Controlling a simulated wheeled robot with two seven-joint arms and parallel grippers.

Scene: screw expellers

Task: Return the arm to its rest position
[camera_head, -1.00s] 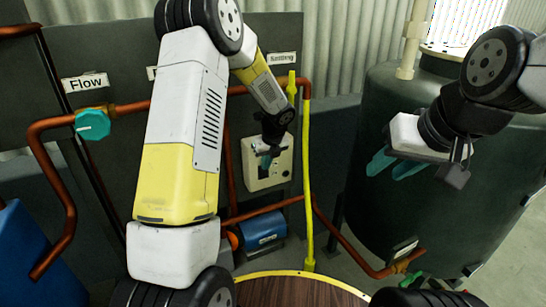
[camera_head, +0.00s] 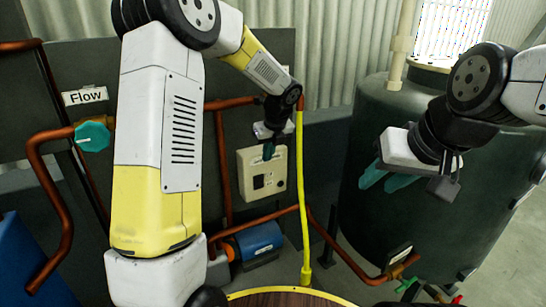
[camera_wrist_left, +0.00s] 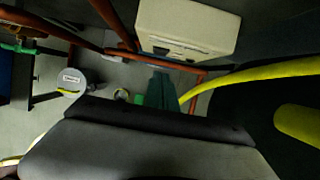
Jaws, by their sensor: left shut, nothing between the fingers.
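My left arm reaches in from the left of the head view. Its gripper (camera_head: 269,153) points down at the upper edge of the cream control box (camera_head: 262,180) on the dark panel. The teal fingers are together and empty. In the left wrist view the closed fingers (camera_wrist_left: 160,90) show below the control box (camera_wrist_left: 187,28). I cannot tell whether they touch the box. My right gripper (camera_head: 386,179) hangs in front of the dark green tank, with its two teal fingers apart and nothing visible between them.
A yellow hose (camera_head: 303,200) runs vertically just right of my left gripper. Copper pipes (camera_head: 222,165) run behind and below. A teal valve (camera_head: 92,136) is at left, a blue motor (camera_head: 258,240) low, and the green tank (camera_head: 415,230) at right.

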